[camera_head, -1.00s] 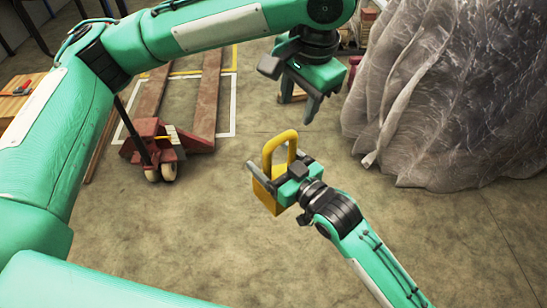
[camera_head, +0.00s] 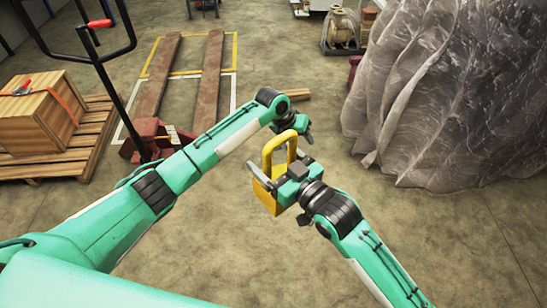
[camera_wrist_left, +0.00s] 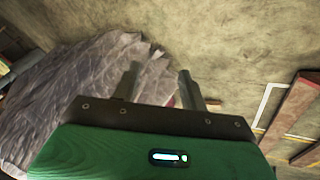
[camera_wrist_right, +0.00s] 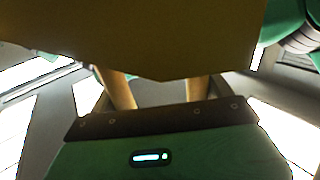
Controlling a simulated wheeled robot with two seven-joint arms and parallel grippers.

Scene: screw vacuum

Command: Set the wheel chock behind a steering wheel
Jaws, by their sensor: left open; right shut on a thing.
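The yellow wheel chock (camera_head: 265,196), with a loop handle on top, is held in the air by my right gripper (camera_head: 279,172), which is shut on it. The chock's underside (camera_wrist_right: 140,40) fills the top of the right wrist view. My left gripper (camera_head: 303,135) is just beyond the chock's handle and partly hidden by it. Its fingers stand apart and empty in the left wrist view (camera_wrist_left: 160,88). The red pallet truck (camera_head: 147,138) stands at left; its steering wheels are hidden behind my left arm.
The pallet truck's black handle (camera_head: 99,57) rises at left. A wooden crate (camera_head: 38,110) stands on a pallet (camera_head: 92,140) at far left. A plastic-covered heap (camera_head: 440,90) fills the right. The floor between is open.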

